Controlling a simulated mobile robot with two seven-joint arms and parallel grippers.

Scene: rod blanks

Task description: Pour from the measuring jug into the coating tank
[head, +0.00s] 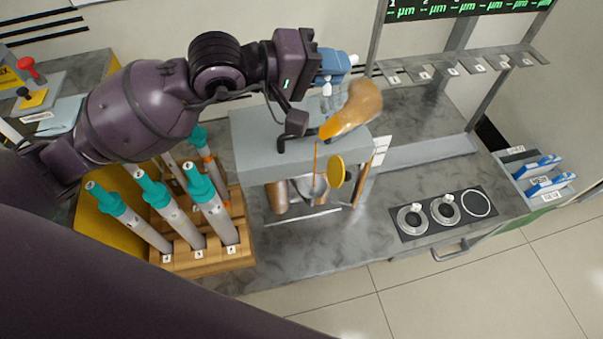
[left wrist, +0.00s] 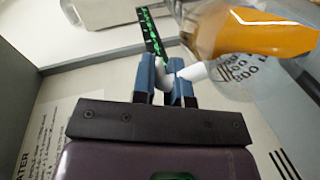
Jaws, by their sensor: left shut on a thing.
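My left gripper (head: 326,82) is shut on the white handle of the clear measuring jug (head: 354,108). The jug holds orange liquid and is tilted, its mouth low and to the left. It also shows in the left wrist view (left wrist: 262,40), beside the gripper's blue fingers (left wrist: 165,85). A thin orange stream (head: 316,158) falls from the jug's lip. It runs down in front of a grey block to a round metallic vessel, seemingly the coating tank (head: 309,187). The vessel's inside and liquid level are mostly hidden. My right gripper is not in view.
A yellow disc (head: 337,171) is close right of the stream. The grey block (head: 262,150) stands behind it. A wooden rack (head: 213,262) holds several teal-topped rods at left. Bare worktop shows between block and panel.

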